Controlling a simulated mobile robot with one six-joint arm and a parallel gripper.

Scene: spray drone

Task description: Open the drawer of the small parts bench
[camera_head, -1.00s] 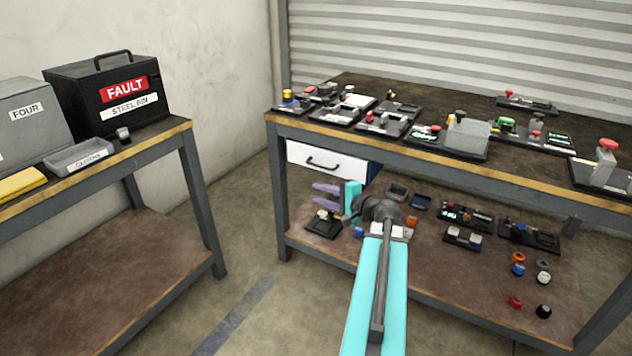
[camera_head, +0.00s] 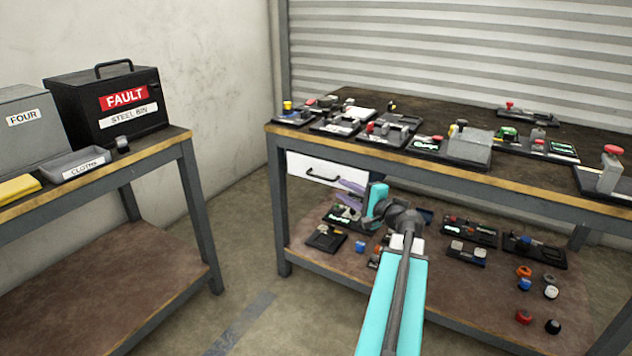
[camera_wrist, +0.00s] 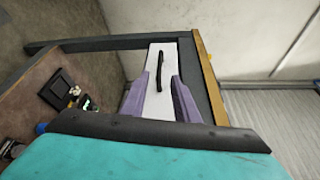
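The white drawer (camera_head: 306,167) hangs under the top of the small parts bench (camera_head: 352,151) at its left end. It looks shut. Its dark bar handle (camera_head: 322,175) runs across the front. My gripper (camera_head: 345,189) has two purple fingers and is just in front of the drawer, near the right end of the handle. In the wrist view the fingers stand apart, one on each side of the white front, and the handle (camera_wrist: 162,65) shows beyond the gap between the tips (camera_wrist: 161,74). Nothing is between the fingers. Whether a finger touches the drawer cannot be told.
Small devices and a grey block (camera_head: 470,143) crowd the bench top. The lower shelf (camera_head: 455,290) holds several small parts under my arm. A second bench (camera_head: 185,137) at left carries a black steel bin (camera_head: 110,103). Floor between the benches is clear.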

